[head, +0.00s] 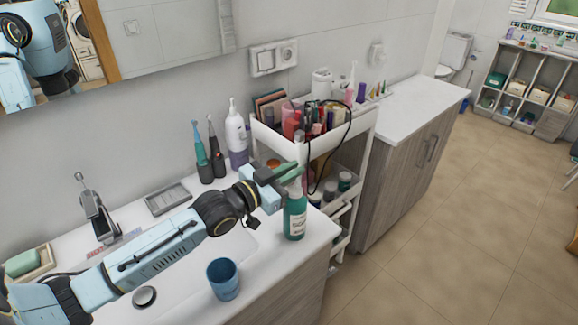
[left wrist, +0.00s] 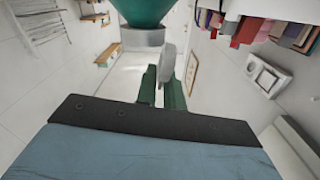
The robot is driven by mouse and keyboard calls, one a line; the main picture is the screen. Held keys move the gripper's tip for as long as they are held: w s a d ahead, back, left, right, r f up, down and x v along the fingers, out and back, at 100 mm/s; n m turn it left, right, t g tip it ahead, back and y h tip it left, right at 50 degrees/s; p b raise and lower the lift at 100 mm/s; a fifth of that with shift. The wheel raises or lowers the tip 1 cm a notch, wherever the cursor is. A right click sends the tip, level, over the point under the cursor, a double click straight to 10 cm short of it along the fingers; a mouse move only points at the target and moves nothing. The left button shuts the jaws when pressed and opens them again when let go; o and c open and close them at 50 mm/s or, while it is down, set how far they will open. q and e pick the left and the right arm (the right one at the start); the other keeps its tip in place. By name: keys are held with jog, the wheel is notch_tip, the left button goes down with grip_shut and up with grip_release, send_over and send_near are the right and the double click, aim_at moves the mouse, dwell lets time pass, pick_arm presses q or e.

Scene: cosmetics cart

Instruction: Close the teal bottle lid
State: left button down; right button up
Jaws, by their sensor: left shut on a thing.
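The teal bottle (head: 295,218) stands upright near the right end of the white counter, with a label on its front. My left gripper (head: 296,175) is at its top. In the left wrist view the scene is upside down, and the teal bottle (left wrist: 142,8) shows at the top edge with its pale grey collar (left wrist: 141,37). A pale flat lid (left wrist: 168,60) stands raised at one side of the collar. The green fingertips of my left gripper (left wrist: 162,84) are close together at this lid and shut on it. My right gripper is in neither view.
A blue cup (head: 223,280) stands on the counter in front of the bottle. Two electric toothbrushes (head: 210,155) and a white and purple bottle (head: 236,135) stand behind. A white cart (head: 285,142) full of cosmetics is beside the counter.

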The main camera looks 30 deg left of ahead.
pick_arm(q)
jog(key=shift+d, duration=0.1)
dwell(0.4)
jog(key=c, duration=1.6)
grip_release()
jog(key=shift+c, duration=0.2)
jog(key=shift+s, duration=0.15)
jog(key=v, duration=1.3)
jog(key=shift+s, duration=0.1)
